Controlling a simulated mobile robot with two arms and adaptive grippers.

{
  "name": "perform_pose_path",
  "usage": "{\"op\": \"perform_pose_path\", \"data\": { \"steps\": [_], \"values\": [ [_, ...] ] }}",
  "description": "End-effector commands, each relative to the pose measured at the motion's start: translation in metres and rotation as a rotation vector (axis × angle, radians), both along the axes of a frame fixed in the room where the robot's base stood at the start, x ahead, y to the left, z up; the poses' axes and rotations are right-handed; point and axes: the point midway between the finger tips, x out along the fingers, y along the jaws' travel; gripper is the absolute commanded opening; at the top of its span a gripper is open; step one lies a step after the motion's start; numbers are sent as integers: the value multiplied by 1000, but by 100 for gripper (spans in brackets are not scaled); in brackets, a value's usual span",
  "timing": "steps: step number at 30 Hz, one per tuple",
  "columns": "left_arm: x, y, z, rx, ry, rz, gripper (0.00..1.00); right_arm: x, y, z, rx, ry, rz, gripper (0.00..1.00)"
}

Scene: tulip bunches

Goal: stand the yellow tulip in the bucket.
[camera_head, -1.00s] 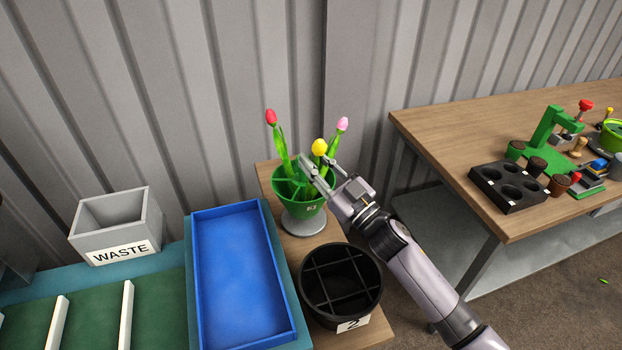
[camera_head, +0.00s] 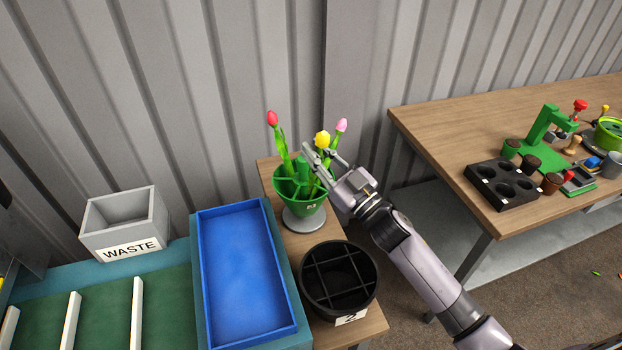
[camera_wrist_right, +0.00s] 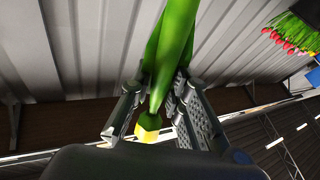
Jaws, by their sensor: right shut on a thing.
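The yellow tulip (camera_head: 322,138) is held by my right gripper (camera_head: 319,154), its bloom just above the fingers. In the right wrist view the fingers close around its green stem (camera_wrist_right: 172,55), and the yellow bloom (camera_wrist_right: 146,133) shows low between them. The gripper is over the right rim of the green divided bucket (camera_head: 312,207). A red tulip (camera_head: 272,118) and a pink tulip (camera_head: 341,125) stand in this bucket. The fingers hide part of the yellow tulip's stem, so I cannot tell how its lower end sits relative to the bucket. My left gripper is out of view.
A black divided bucket (camera_head: 366,297) labelled 2 stands in front of the green one. A blue tray (camera_head: 205,270) and a grey waste bin (camera_head: 93,230) are to the left. A wooden table (camera_head: 440,125) with a black holed tray (camera_head: 497,196) is at right.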

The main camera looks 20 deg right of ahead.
Motion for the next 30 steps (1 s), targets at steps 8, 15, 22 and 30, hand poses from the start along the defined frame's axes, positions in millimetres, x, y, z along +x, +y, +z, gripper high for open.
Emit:
{"op": "perform_pose_path", "data": {
  "steps": [8,15,22,30],
  "values": [
    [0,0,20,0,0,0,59,-2,0,20,-1,0,0,0],
    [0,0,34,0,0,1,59,-4,0,34,0,1,0,0],
    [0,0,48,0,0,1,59,-6,0,47,-2,0,0,0],
    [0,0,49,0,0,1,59,-7,0,49,-1,0,0,0]
  ]
}}
